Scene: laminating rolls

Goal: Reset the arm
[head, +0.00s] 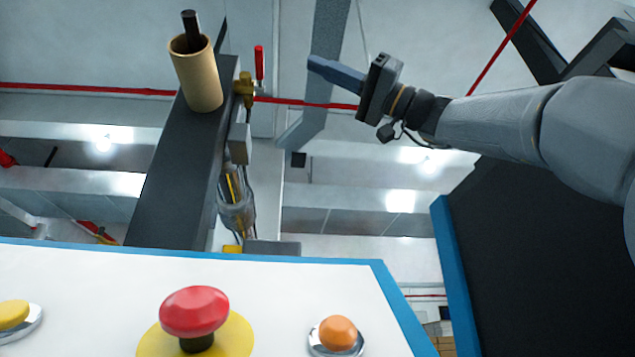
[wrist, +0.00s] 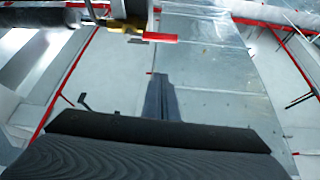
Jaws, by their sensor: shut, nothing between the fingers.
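My gripper (head: 335,74) is in the upper middle of the head view, pointing left. Its fingers are together with nothing between them. It is apart from the cardboard tube (head: 198,80), which stands on a dark post to its left with a black rod showing at its top. In the wrist view, my gripper (wrist: 159,82) shows at the middle, with the fingers closed and pointing away from the camera. My arm reaches in from the right side of the head view.
A white panel (head: 90,290) with blue edges fills the lower head view. It carries a red mushroom button (head: 194,311), an orange button (head: 338,334) and a yellow button (head: 13,315). A red-handled valve (head: 259,63) sits beside the dark post (head: 172,190). The space around my gripper looks clear.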

